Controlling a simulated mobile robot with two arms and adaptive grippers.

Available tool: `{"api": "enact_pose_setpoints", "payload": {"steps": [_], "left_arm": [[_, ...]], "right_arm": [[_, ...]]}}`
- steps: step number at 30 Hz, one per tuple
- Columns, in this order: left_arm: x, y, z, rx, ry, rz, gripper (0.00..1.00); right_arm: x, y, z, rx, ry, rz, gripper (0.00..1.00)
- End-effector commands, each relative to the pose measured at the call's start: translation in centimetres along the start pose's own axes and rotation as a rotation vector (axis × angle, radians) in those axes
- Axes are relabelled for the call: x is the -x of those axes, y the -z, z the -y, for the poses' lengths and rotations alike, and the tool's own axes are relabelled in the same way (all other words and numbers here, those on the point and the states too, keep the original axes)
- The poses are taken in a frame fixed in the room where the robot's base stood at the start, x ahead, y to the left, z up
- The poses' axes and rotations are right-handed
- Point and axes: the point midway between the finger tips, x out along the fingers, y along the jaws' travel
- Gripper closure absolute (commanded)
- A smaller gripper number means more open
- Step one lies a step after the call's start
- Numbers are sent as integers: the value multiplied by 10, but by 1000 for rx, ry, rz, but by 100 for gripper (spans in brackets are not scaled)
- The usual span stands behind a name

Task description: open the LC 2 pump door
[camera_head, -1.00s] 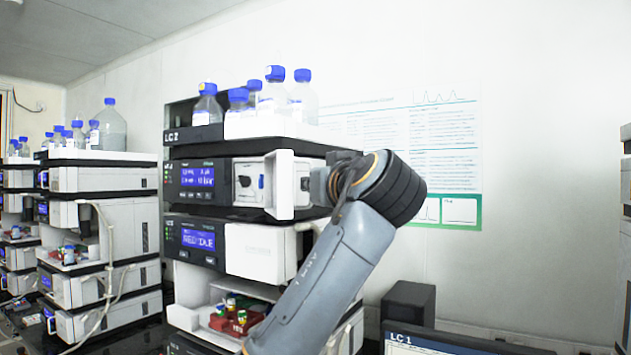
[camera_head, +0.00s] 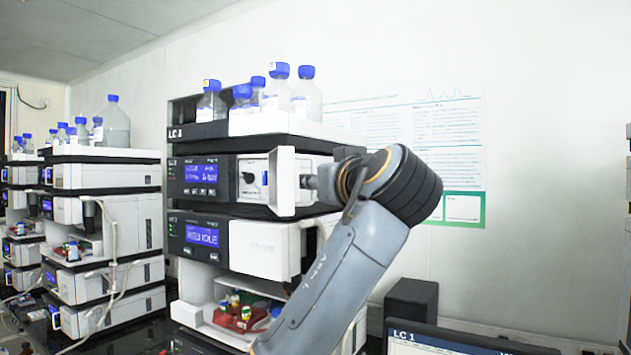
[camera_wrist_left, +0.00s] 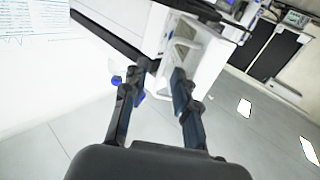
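The pump door (camera_head: 286,182) is a white panel on the upper module of the near stack. It stands swung out from the front, and the pump bay (camera_head: 253,180) with its dark knob shows to its left. My left gripper (camera_head: 308,182) is just right of the door, pointing left at it. In the left wrist view my gripper (camera_wrist_left: 163,72) has its two fingers apart with nothing held between them. The door (camera_wrist_left: 190,52) lies ahead of the fingertips there; whether a finger touches it I cannot tell. My right gripper is not in view.
Blue-capped bottles (camera_head: 277,90) stand in the tray on top of the stack. A lower module with a blue screen (camera_head: 202,236) sits below the door. A monitor (camera_head: 440,340) and a dark box (camera_head: 411,302) are at lower right.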

Motion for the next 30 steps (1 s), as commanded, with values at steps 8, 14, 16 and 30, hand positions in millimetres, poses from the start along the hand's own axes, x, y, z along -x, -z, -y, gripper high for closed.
{"api": "enact_pose_setpoints", "payload": {"steps": [8, 14, 16, 30], "left_arm": [[61, 2, 1, 2, -1, -6, 71], [90, 1, 2, 2, 2, -4, 71], [96, 1, 2, 2, 1, -3, 71], [100, 0, 2, 1, 2, -1, 71]], "right_arm": [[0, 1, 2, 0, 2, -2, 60], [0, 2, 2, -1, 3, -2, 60], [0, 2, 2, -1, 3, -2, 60], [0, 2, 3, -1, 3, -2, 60]]}}
